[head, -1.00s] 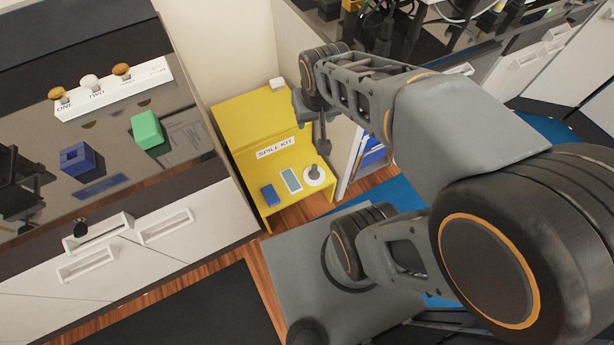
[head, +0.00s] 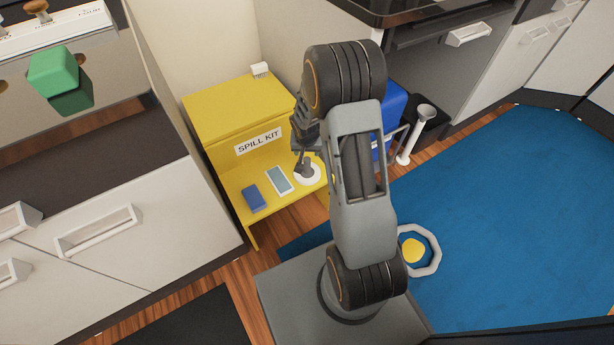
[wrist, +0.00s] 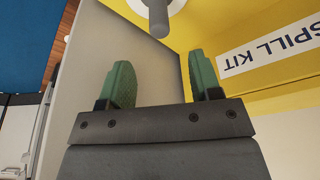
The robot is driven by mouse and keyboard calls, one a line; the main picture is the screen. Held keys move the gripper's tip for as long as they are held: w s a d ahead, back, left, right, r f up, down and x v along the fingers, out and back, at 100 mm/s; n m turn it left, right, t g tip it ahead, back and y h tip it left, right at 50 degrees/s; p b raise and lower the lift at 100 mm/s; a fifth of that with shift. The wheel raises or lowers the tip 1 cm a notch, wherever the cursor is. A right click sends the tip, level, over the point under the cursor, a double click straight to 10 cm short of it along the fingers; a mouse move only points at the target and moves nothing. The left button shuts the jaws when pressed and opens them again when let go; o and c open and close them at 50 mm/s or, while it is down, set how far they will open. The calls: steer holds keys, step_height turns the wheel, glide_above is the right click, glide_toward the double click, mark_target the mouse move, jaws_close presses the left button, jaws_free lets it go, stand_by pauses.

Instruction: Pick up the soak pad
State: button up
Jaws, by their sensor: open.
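The yellow spill kit stand (head: 215,115) has a low front shelf. On it lie a dark blue block (head: 255,198), a flat pale-blue pad in a white border (head: 279,180), and a white disc with a grey upright handle (head: 309,176). None is labelled, so I cannot tell for certain which is the soak pad; the blue block and pale pad are candidates. My gripper (wrist: 160,85) is open and empty, its green fingers apart. It is by the stand at the disc's end; the disc shows at the top of the wrist view (wrist: 172,5). The pads are outside the wrist view.
A white-fronted cabinet (head: 110,215) stands left of the stand. A blue bin (head: 392,108) and a white post (head: 415,138) stand to its right. A ring with a yellow patch inside (head: 413,251) lies on the blue mat (head: 500,220). The mat's right part is clear.

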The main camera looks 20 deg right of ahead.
mark_target(307, 163)
steer(key=b+x, duration=0.4)
steer(key=x, duration=0.7)
steer(key=shift+d+f+b, duration=0.1)
steer(key=shift+f+b, duration=0.2)
steer(key=shift+f, duration=0.1)
steer(key=shift+r, duration=0.1)
jaws_close()
